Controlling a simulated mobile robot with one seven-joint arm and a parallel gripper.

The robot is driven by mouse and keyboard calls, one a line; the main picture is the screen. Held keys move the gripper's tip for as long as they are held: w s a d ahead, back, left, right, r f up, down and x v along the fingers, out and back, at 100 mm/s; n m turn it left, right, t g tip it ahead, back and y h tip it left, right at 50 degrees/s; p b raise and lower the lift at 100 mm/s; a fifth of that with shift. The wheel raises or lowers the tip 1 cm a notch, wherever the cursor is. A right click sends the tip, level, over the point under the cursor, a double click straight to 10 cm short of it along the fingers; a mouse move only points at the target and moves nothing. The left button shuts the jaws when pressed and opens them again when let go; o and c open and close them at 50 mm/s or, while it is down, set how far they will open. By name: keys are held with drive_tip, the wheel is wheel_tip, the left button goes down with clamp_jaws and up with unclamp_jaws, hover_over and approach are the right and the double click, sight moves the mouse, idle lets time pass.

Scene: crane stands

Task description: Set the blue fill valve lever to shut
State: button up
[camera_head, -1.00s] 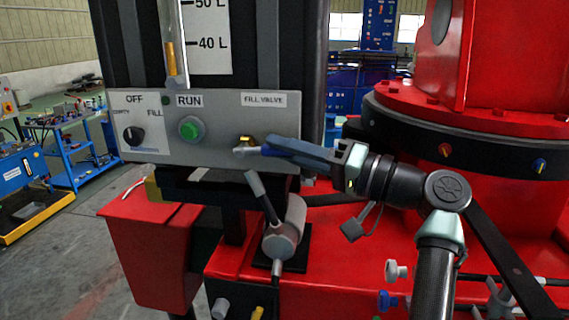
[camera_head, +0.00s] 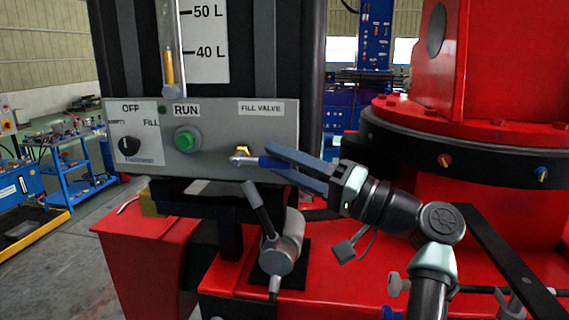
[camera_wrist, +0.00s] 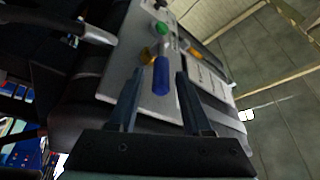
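The fill valve is on the grey control panel (camera_head: 215,170) below the FILL VALVE label, with a brass body (camera_head: 243,151) and a metal stem. Its blue lever (camera_head: 268,162) points right, roughly level, in the head view. In the wrist view the blue lever (camera_wrist: 161,76) lies between my fingertips, with a gap on each side. My gripper (camera_head: 279,161) is open and reaches in from the right, its fingers on either side of the lever's handle. The fingers also show in the wrist view (camera_wrist: 160,88). Part of the handle is hidden by the fingers in the head view.
A green RUN button (camera_head: 187,140) and a black OFF/FILL knob (camera_head: 129,146) sit on the panel's left. A grey-handled lever (camera_head: 264,215) stands just below the valve. A red crane base (camera_head: 480,115) rises at the right.

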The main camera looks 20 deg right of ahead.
drive_tip(key=shift+r, duration=0.1)
wheel_tip(320, 180, up, 9)
drive_tip(key=shift+f+b, duration=0.1)
drive_tip(key=shift+b, duration=0.95)
drive_tip(key=shift+s+r, duration=0.15)
drive_tip(key=shift+r, duration=0.4)
drive_tip(key=shift+w, duration=0.2)
